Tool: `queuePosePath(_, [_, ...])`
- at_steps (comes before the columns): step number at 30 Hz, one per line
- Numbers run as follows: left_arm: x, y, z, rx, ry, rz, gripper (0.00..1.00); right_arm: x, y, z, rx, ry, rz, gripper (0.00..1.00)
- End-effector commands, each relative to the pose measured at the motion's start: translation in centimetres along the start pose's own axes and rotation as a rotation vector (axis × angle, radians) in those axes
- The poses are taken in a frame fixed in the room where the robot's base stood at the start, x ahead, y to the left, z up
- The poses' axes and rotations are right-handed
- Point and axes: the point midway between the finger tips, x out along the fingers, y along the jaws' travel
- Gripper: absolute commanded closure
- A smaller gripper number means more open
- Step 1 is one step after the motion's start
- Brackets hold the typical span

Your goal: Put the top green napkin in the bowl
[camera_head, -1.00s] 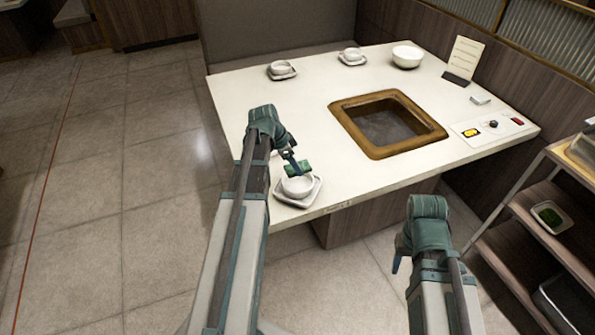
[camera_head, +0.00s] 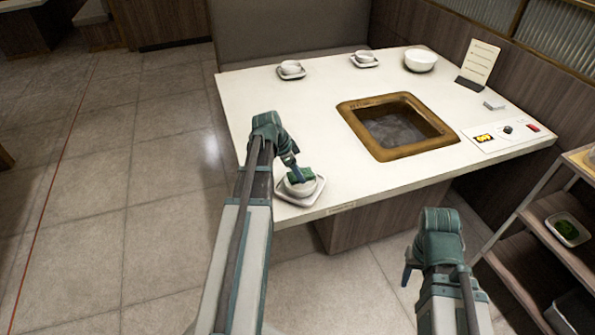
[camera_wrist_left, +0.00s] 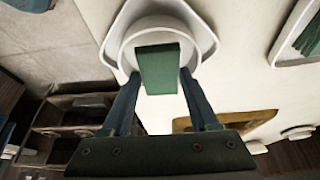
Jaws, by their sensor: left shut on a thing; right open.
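A green napkin (camera_head: 305,172) is held at the mouth of a white bowl (camera_head: 302,189) at the table's front edge. The bowl stands on a white saucer (camera_head: 318,196). My left gripper (camera_head: 297,177) is shut on the napkin. In the left wrist view the napkin (camera_wrist_left: 158,68) lies between the fingers of my left gripper (camera_wrist_left: 158,82), over the bowl (camera_wrist_left: 128,42); I cannot tell whether it touches the bottom. A white tray with green cloth (camera_wrist_left: 306,38) shows at the right there. My right gripper (camera_head: 408,274) is open and empty, off the table.
The white table (camera_head: 300,110) has a brown-framed grill well (camera_head: 375,148) in its middle. Two small bowls on saucers (camera_head: 291,70) (camera_head: 365,58) and a larger bowl (camera_head: 420,60) stand at the back. A shelf cart (camera_head: 540,245) holding a tray with green contents (camera_head: 567,228) is at right.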

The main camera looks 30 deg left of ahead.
Motion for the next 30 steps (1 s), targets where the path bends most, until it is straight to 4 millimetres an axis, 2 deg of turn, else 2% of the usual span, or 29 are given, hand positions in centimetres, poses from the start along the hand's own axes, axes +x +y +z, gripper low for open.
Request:
queuePosePath(5, [0.2, 0.0, 0.1, 0.0, 0.0, 0.0, 0.91, 0.3, 0.0, 0.0, 0.0, 0.0, 0.0, 0.5])
queuePosePath(6, [0.2, 0.0, 0.1, 0.0, 0.0, 0.0, 0.34, 0.2, 0.0, 0.0, 0.0, 0.0, 0.0, 0.5])
queuePosePath(10, [0.2, 0.0, 0.1, 0.0, 0.0, 0.0, 0.1, 0.2, 0.0, 0.0, 0.0, 0.0, 0.0, 0.5])
queuePosePath(22, [0.0, 0.0, 0.0, 0.0, 0.0, 0.0, 0.09, 0.0, 0.0, 0.0, 0.0, 0.0, 0.0, 0.5])
queuePosePath(30, [-2.1, 0.0, -0.6, -0.001, 0.0, 0.0, 0.09, -2.1, 0.2, 0.1, 0.0, 0.0, 0.0, 0.5])
